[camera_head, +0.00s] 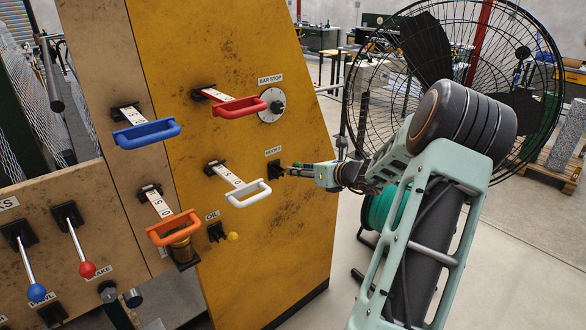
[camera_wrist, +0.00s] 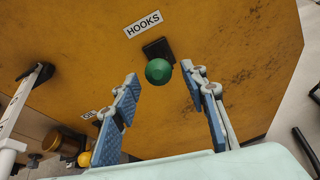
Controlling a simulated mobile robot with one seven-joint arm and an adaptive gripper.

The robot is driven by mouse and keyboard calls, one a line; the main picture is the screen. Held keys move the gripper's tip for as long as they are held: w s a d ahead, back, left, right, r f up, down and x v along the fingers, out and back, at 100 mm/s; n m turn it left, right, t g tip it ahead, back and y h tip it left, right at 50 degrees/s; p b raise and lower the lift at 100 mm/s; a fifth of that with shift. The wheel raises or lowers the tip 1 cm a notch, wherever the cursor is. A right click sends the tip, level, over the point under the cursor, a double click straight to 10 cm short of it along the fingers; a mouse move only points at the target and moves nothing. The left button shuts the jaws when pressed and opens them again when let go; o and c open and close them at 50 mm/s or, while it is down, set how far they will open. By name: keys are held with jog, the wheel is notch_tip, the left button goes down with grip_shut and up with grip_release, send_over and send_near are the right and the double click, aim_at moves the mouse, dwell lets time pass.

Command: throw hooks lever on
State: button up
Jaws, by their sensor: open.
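The hooks lever shows in the wrist view as a green ball knob (camera_wrist: 159,71) in front of a black base plate (camera_wrist: 158,49), under the HOOKS label (camera_wrist: 143,24). In the head view its black base (camera_head: 275,169) sits on the yellow panel, and the knob is hidden by my gripper or too small to tell. My gripper (camera_wrist: 160,76) is open, with one blue-padded finger on each side of the knob and a gap to each. In the head view my gripper (camera_head: 292,170) reaches the panel from the right.
A white pull handle (camera_head: 249,195) juts out left of the hooks lever. Red (camera_head: 238,108), blue (camera_head: 147,134) and orange (camera_head: 174,228) handles stick out farther off. The oil lever's yellow knob (camera_head: 233,236) is below. A caged fan (camera_head: 455,75) stands behind my arm.

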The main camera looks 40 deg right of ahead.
jog(key=shift+x, duration=2.45)
grip_shut()
